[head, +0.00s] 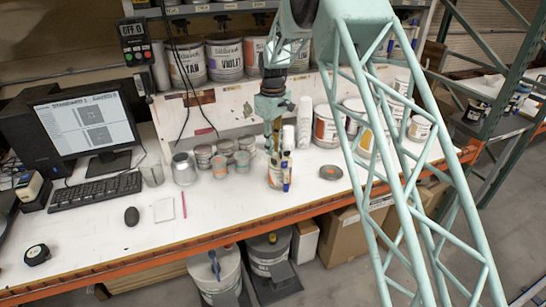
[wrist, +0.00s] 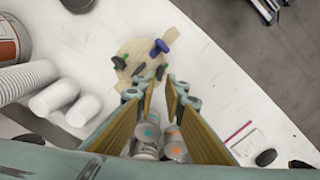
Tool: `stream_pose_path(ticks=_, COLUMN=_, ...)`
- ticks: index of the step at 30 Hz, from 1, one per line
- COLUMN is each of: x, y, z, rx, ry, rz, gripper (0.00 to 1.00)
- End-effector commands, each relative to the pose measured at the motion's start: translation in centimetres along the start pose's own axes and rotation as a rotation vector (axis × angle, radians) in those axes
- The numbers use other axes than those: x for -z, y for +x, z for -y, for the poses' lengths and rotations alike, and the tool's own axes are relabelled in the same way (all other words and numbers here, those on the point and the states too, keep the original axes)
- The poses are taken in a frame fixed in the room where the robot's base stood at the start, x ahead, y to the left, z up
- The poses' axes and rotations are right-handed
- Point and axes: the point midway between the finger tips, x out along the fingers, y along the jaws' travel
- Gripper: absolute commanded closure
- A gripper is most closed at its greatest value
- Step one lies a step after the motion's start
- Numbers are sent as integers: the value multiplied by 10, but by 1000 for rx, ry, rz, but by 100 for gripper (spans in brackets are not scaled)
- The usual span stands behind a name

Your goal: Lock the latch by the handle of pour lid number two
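My gripper (head: 274,150) hangs down from the arm just above a light can (head: 275,181) on the bench. In the wrist view a round beige lid top (wrist: 130,66) lies beyond the fingertips, with a blue handle-like part (wrist: 158,47) and small dark and green parts on it. The fingers also show in the wrist view (wrist: 164,86), spread with a gap and nothing between them. I cannot tell whether the fingertips touch the lid. A blue upright piece (head: 286,184) shows beside the can. The latch's state and any lid number are too small to tell.
Small cans (head: 222,160) stand left of the gripper. White cup stacks (head: 304,120) and large cans (head: 327,128) stand behind and right. A dark disc (head: 331,172) lies right. A monitor (head: 92,118) and keyboard (head: 95,192) are farther left. The front bench edge is mostly clear.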

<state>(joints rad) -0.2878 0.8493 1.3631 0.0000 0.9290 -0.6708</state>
Motion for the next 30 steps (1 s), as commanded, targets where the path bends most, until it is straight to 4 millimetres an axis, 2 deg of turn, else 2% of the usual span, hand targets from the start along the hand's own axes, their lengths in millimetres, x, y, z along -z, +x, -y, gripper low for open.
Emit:
stream_pose_path(ticks=6, x=-1, y=26, z=0, rx=1, ry=0, rz=2, gripper=89)
stream_pose_path(ticks=12, x=0, y=40, z=0, rx=0, ry=0, rz=0, gripper=89)
stream_pose_path(ticks=25, x=0, y=45, z=0, rx=0, ry=0, rz=0, gripper=89)
stream_pose_path(ticks=29, x=0, y=45, z=0, rx=0, ry=0, rz=0, gripper=100)
stream_pose_path(ticks=30, x=0, y=45, z=0, rx=0, ry=0, rz=0, gripper=100)
